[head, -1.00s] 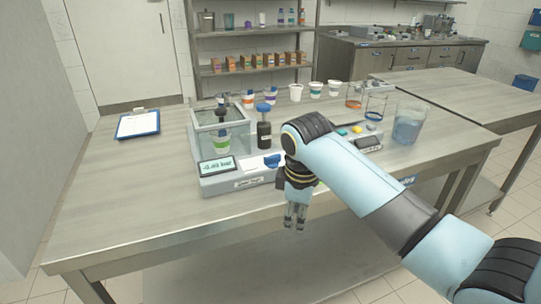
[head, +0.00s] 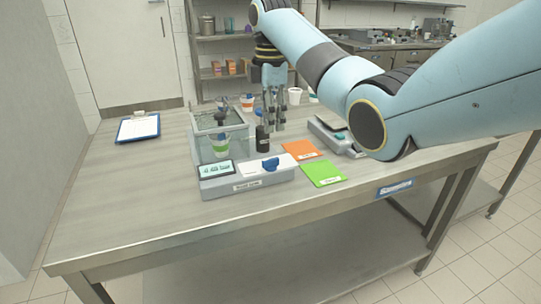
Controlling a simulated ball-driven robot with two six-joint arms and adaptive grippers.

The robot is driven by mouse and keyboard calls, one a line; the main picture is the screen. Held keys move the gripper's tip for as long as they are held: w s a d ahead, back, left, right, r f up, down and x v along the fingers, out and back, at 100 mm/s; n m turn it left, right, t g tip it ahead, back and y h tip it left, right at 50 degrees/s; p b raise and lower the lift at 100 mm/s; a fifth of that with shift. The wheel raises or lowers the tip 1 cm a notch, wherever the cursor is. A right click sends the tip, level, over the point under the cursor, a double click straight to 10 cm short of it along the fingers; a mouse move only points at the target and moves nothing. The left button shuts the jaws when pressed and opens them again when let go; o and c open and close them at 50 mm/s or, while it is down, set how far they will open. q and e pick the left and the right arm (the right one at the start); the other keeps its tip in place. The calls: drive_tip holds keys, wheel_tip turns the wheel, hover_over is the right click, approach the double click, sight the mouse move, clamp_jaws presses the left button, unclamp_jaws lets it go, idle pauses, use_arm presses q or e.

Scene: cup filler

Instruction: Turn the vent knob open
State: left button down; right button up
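A grey unit (head: 248,186) with a small display (head: 215,169) and a blue knob (head: 270,164) on its white panel stands near the table's front edge. Behind it are a clear chamber (head: 206,122) with a green-and-white cup (head: 221,145) inside, and a black post (head: 262,139). A bit of the post's blue top (head: 258,111) shows; the rest is hidden behind my fingers. My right gripper (head: 273,126) points down at the black post, its fingers apart. I cannot tell whether it touches the post. My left gripper is not in view.
An orange card (head: 299,149) and a green card (head: 323,173) lie right of the unit. A grey device (head: 334,134) is behind them, partly covered by my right arm. A blue clipboard (head: 138,128) lies at left. The front left table is clear.

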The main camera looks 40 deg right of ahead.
sight(270, 159)
wheel_tip(270, 159, down, 10)
drive_tip(key=shift+f, duration=0.25)
idle(0.3)
clamp_jaws()
